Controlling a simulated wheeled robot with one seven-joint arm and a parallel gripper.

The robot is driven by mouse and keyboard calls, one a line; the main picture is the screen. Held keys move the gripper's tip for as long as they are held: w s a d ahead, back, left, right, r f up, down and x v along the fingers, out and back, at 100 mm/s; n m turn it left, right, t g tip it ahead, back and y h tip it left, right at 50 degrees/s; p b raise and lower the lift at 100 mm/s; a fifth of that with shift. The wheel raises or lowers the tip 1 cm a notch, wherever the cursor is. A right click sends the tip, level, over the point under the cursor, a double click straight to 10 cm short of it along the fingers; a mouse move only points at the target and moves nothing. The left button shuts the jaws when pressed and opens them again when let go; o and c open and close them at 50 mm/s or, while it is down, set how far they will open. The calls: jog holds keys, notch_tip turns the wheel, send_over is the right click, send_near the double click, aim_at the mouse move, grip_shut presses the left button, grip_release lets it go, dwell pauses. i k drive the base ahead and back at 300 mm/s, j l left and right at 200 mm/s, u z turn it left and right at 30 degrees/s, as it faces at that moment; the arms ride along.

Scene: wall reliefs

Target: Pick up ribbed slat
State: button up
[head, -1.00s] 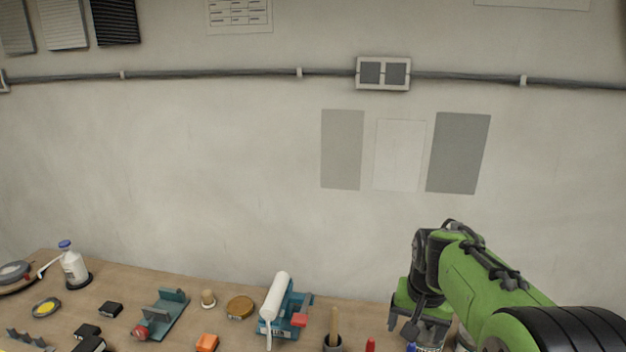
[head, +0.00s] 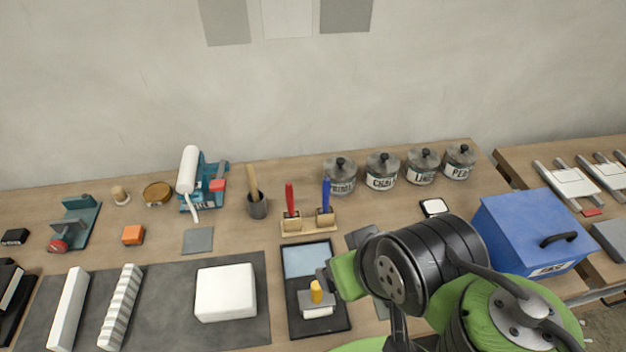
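The ribbed slat (head: 120,307) is a whitish bar with ridges across it. It lies on a dark mat at the lower left of the head view, beside a smooth white bar (head: 69,308). My green and black arm fills the lower right of the view, well to the right of the slat. My gripper's fingers cannot be made out, as the arm's links hide them or they lie outside the frame.
The dark mat (head: 158,324) also holds a white block (head: 225,292). A black tray (head: 332,317) and a blue box (head: 533,231) lie near my arm.

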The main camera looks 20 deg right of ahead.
aim_at(112, 335)
jog(key=u, duration=1.65)
